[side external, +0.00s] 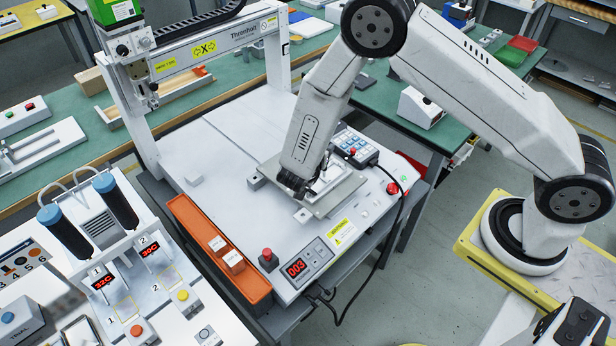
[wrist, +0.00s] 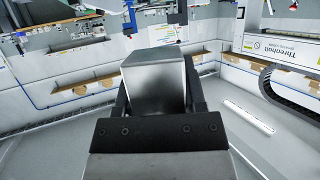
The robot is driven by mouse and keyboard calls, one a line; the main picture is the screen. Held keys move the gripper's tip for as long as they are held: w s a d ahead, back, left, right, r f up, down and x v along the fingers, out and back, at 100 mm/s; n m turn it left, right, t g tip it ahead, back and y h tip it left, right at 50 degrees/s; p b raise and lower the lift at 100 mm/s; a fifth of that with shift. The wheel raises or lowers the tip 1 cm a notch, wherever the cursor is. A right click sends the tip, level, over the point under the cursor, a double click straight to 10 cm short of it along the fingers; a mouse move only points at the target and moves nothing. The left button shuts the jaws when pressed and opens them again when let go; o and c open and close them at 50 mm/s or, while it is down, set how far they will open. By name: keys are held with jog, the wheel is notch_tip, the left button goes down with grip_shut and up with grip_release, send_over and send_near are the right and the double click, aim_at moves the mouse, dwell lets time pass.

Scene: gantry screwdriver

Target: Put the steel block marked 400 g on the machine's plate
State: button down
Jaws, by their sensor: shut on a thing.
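My gripper (side external: 292,186) is low over the machine's steel plate (side external: 346,192), near its middle. In the wrist view a plain grey steel block (wrist: 155,75) sits between the two fingers of my gripper (wrist: 158,100), which is shut on it. No mark shows on the faces of the block that I see. In the side view my gripper and arm largely hide the block. I cannot tell whether it touches the plate.
An orange tray (side external: 190,222) with two blocks (side external: 218,243) lies along the machine's front left edge. A red button (side external: 267,254) and a display reading 003 (side external: 296,268) are near the front. The gantry (side external: 205,48) stands behind; a keypad (side external: 355,147) is right of my gripper.

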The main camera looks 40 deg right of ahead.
jog(key=shift+m, duration=0.3)
jog(key=w+f, duration=0.2)
jog(key=w, duration=0.2)
jog(key=w+d+f, duration=0.1)
jog(key=w+f, duration=0.2)
jog(key=w, duration=0.1)
jog(key=w+f, duration=0.2)
jog(key=w, duration=0.2)
jog(key=shift+d+f, duration=0.3)
jog(key=shift+f, duration=0.05)
jog(key=shift+w+f, duration=0.6)
jog(key=shift+f, duration=0.05)
jog(key=shift+w+f, duration=0.1)
jog(key=shift+w+f, duration=0.1)
jog(key=shift+f, duration=0.05)
jog(key=shift+w+f, duration=0.1)
jog(key=shift+f, duration=1.5)
jog(key=shift+f, duration=0.2)
